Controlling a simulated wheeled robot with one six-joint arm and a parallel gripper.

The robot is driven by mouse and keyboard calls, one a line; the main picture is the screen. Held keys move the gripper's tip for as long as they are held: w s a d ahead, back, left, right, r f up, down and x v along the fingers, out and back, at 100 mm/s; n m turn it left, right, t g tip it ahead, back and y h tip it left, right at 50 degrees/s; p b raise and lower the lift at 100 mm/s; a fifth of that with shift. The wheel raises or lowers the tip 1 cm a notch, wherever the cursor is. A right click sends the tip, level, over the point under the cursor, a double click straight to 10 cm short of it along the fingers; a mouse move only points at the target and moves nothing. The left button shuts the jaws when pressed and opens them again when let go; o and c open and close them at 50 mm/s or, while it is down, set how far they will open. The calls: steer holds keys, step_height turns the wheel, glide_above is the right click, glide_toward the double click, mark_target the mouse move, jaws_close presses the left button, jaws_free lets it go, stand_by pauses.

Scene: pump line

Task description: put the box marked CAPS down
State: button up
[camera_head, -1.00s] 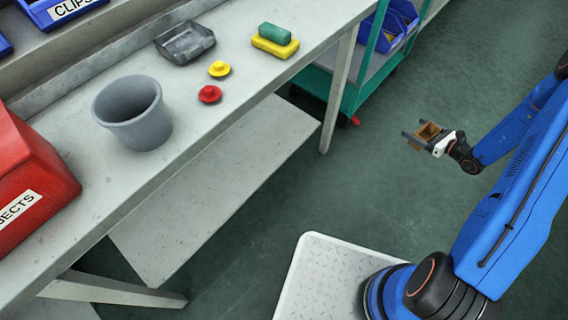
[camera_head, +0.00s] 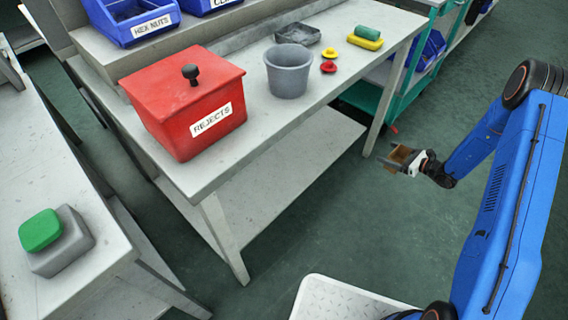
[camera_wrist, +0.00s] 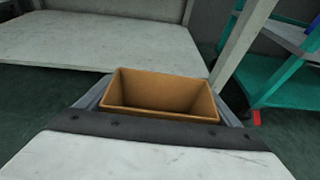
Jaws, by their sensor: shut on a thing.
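My gripper (camera_head: 397,160) is shut on a small brown open-topped box (camera_head: 407,155). It holds the box in the air over the green floor, to the right of the grey workbench and apart from it. In the wrist view the box (camera_wrist: 160,94) sits upright between the two fingers (camera_wrist: 160,105), and the inside that shows is empty. No marking can be read on the box, so I cannot tell whether it is the one marked CAPS.
The workbench (camera_head: 262,132) carries a red REJECTS bin (camera_head: 185,95), a grey bucket (camera_head: 289,75), a dark tray (camera_head: 298,34), red and yellow knobs, and a green-and-yellow block (camera_head: 366,37). Blue bins stand behind. A teal cart (camera_head: 398,98) is beyond. Another bench (camera_head: 60,190) is at left.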

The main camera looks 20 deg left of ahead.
steer(key=s+a+n+g+y, duration=0.1)
steer(key=s+a+n+g, duration=0.15)
steer(key=a, duration=2.05)
steer(key=s+a+n+g+y, duration=0.1)
steer(key=a+n+g, duration=0.25)
steer(key=a, duration=1.95)
steer(key=shift+m+g, duration=0.3)
steer(key=shift+s+d+f, duration=0.1)
steer(key=shift+f, duration=2.15)
steer(key=shift+s+d+f, duration=0.1)
steer(key=shift+f, duration=2.1)
steer(key=shift+f, duration=0.15)
steer(key=o, duration=1)
steer(key=shift+d+r, duration=0.1)
steer(key=shift+r, duration=0.1)
steer(key=v, duration=1.1)
steer(key=shift+d+r, duration=0.3)
